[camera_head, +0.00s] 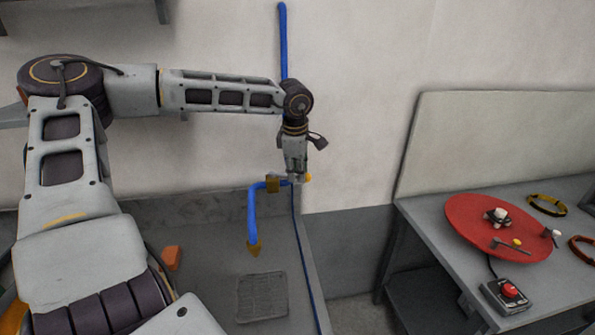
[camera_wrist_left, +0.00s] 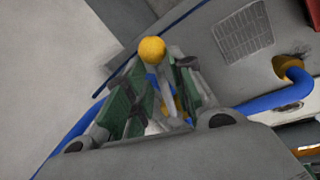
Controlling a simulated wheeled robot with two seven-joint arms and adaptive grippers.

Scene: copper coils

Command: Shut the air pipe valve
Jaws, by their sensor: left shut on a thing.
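The air pipe is blue; its upper run (camera_head: 283,40) comes down the wall, and its bent lower part (camera_head: 252,215) ends in a brass-coloured nozzle (camera_head: 253,248) over the grey basin. The valve has a brass body (camera_head: 273,184) on the pipe and a handle with a yellow ball knob (camera_wrist_left: 152,50), whose edge also shows in the head view (camera_head: 308,177). My left gripper (camera_head: 297,178) points down at the valve, shut on the handle, which lies between its green finger pads (camera_wrist_left: 155,90) in the wrist view. The fingers hide part of the valve. My right gripper is not in view.
The grey basin (camera_head: 200,275) below holds a drain grate (camera_head: 262,296) and an orange block (camera_head: 172,258). A table (camera_head: 575,300) at right carries a red round plate (camera_head: 470,225) with small parts, a red-button box (camera_head: 508,295) and coils (camera_head: 547,205). The wall is close behind the pipe.

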